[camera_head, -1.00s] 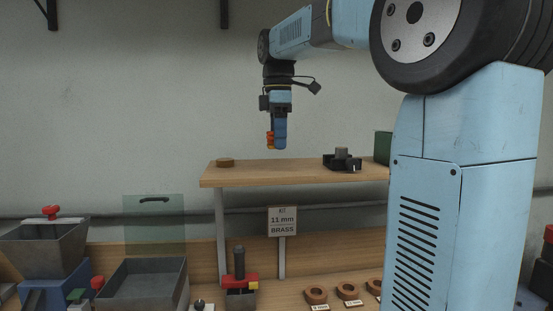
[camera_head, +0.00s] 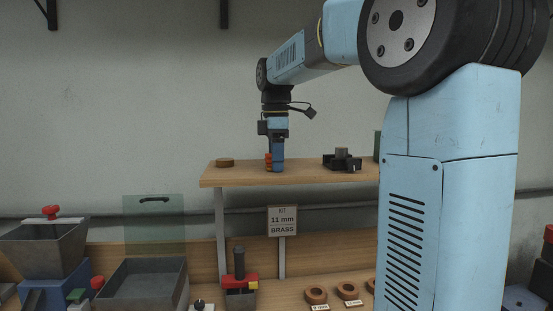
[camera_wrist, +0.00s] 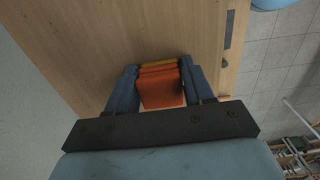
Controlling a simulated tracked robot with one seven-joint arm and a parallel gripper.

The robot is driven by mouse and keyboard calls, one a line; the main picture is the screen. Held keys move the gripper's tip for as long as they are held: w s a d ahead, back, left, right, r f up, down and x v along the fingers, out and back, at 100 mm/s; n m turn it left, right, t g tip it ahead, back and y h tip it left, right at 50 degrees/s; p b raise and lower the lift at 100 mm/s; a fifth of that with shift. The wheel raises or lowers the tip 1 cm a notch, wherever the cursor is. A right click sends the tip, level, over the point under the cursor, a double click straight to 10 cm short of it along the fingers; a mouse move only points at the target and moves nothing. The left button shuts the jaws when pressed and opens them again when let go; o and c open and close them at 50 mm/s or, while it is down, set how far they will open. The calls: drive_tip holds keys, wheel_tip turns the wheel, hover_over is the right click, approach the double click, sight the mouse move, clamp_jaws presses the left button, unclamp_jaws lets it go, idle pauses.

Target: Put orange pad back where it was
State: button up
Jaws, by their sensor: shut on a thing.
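The orange pad (camera_wrist: 162,88) is between the two blue fingers of my gripper (camera_wrist: 160,86) in the wrist view, and the fingers are shut on it. In the head view the orange pad (camera_head: 268,160) shows as a small orange patch at the left side of my gripper (camera_head: 275,168). The gripper points down at the wooden shelf (camera_head: 225,178), its tips at or just above the shelf top. I cannot tell whether the pad touches the wood.
A round brown disc (camera_head: 225,162) lies on the shelf left of my gripper. A black fixture with a grey cylinder (camera_head: 342,157) stands to the right. Below are a sign (camera_head: 282,220), a grey tray (camera_head: 145,283), a hopper (camera_head: 45,243) and brown rings (camera_head: 316,295).

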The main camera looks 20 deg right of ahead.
drive_tip(key=shift+f, duration=0.25)
drive_tip(key=shift+s+f, duration=0.15)
drive_tip(key=shift+f, duration=0.3)
drive_tip(key=o, duration=1)
drive_tip(key=shift+o, duration=0.4)
drive_tip(key=shift+w+r, duration=0.2)
drive_tip(key=shift+r, duration=0.4)
wheel_tip(320, 180, up, 12)
drive_tip(key=s+f+m+t, duration=0.5)
drive_tip(key=s+f+m, duration=1)
drive_tip(key=s+f, duration=0.9)
drive_tip(key=shift+a+f+m+t, duration=0.3)
drive_tip(key=shift+f+m, duration=0.1)
drive_tip(key=shift+f, duration=0.3)
